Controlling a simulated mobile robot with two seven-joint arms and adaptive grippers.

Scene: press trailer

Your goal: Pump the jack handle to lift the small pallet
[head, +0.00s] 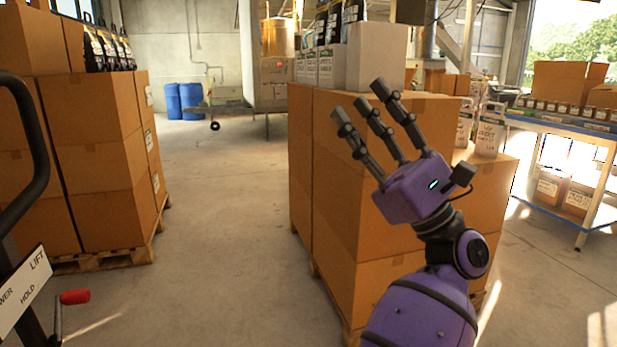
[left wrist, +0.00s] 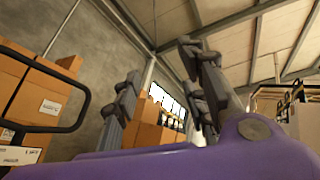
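The jack handle (head: 38,150) is a black loop at the left edge of the head view; its left part is cut off. It also shows at the left of the left wrist view (left wrist: 85,105). A white sign (head: 22,290) below it reads LIFT, HOLD and a partly cut word, beside a red-tipped lever (head: 75,297). Wooden pallets lie under the left box stack (head: 125,255) and the middle stack (head: 312,268). The jack's forks are hidden.
The left box stack (head: 95,125) stands behind the handle. Blue drums (head: 187,101) stand at the back, and a blue-edged table (head: 560,124) at the right.

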